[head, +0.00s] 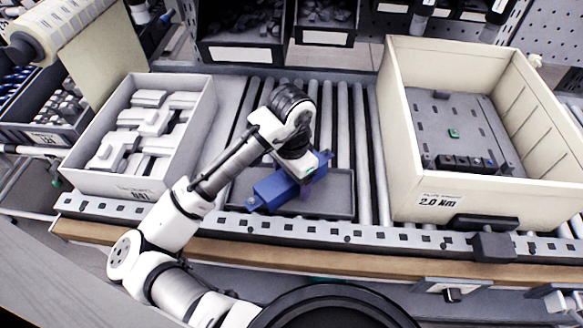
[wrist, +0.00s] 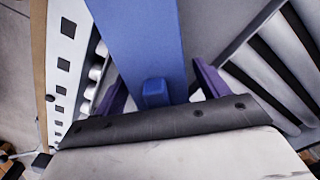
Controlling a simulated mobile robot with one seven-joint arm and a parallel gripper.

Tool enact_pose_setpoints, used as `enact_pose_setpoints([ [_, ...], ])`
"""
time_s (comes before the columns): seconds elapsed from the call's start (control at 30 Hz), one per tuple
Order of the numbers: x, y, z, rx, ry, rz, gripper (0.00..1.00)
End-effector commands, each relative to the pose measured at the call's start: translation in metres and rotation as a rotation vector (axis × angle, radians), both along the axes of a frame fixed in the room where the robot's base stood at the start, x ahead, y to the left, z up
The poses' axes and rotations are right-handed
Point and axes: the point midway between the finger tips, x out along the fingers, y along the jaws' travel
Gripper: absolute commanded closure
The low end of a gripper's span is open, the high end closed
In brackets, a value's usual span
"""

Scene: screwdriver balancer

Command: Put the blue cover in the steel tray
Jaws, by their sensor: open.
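The blue cover (head: 273,190) is a long block lying at a slant over the dark grey steel tray (head: 338,200) on the roller conveyor. Its near left end is at the tray's front left rim; I cannot tell if it lies flat on the floor. My gripper (head: 306,187) is above the cover's middle, pointing down. In the wrist view, the blue cover (wrist: 140,40) runs between the two purple fingers, one on each side. The fingers of my gripper (wrist: 160,85) are apart, with a gap visible at the right finger. My arm hides part of the cover and tray.
A white bin (head: 80,180) of white parts stands left of the tray. A large cream crate (head: 400,130) with a grey insert stands to the right. Dark bins (head: 245,52) are behind. The conveyor rollers (head: 360,130) between tray and crate are bare.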

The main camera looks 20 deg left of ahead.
Motion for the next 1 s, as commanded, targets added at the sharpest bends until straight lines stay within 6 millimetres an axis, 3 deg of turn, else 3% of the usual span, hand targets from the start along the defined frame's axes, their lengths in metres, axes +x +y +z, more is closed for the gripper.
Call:
enact_pose_setpoints([
  [0.17,0.001,0.001,0.026,0.006,-0.003,-0.002,0.26],
  [0.6,0.000,0.001,0.117,0.005,-0.002,0.000,0.26],
  [0.8,0.000,0.000,0.134,0.001,0.000,0.000,0.26],
  [1.0,-0.001,0.000,0.136,0.001,0.000,0.000,0.26],
])
